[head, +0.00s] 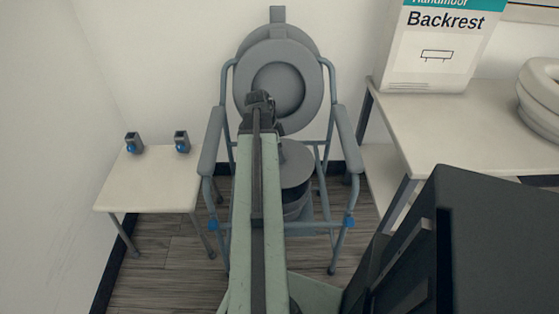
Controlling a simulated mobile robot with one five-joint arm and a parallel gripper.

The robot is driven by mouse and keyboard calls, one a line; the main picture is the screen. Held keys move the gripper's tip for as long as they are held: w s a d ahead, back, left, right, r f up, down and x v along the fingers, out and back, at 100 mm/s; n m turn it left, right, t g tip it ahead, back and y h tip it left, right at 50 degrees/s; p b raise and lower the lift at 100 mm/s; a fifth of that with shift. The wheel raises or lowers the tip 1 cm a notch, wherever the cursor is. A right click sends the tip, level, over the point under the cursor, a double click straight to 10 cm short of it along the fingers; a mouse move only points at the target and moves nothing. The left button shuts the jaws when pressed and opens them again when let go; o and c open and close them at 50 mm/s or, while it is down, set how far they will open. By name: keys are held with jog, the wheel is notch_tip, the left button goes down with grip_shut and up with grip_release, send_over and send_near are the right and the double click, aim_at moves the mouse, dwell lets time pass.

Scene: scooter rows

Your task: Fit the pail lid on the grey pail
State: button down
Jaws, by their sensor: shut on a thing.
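The pail lid (296,163) is a flat grey disc, lying roughly level inside the frame of the commode chair. My arm covers its left part. The grey pail (297,207) shows just below the lid, also partly behind my arm. I cannot tell whether lid and pail touch or a gap is between them. My gripper (260,101) is at the far end of my arm, in front of the raised seat. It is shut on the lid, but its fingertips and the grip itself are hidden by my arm.
The commode chair (212,140) has armrests on both sides and its ring seat (311,88) raised. A small table (150,185) with two blue-and-grey parts stands left. A larger table (435,130) at right carries a Backrest box (432,50) and a white ring seat (542,95).

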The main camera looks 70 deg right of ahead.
notch_tip(320, 180, down, 10)
jog(key=b, duration=1)
jog(key=shift+f, duration=0.2)
jog(key=shift+f+b, duration=0.2)
jog(key=shift+b, duration=0.25)
jog(key=c, duration=1)
grip_release()
jog(key=shift+c, duration=0.2)
jog(key=p+v, duration=0.8)
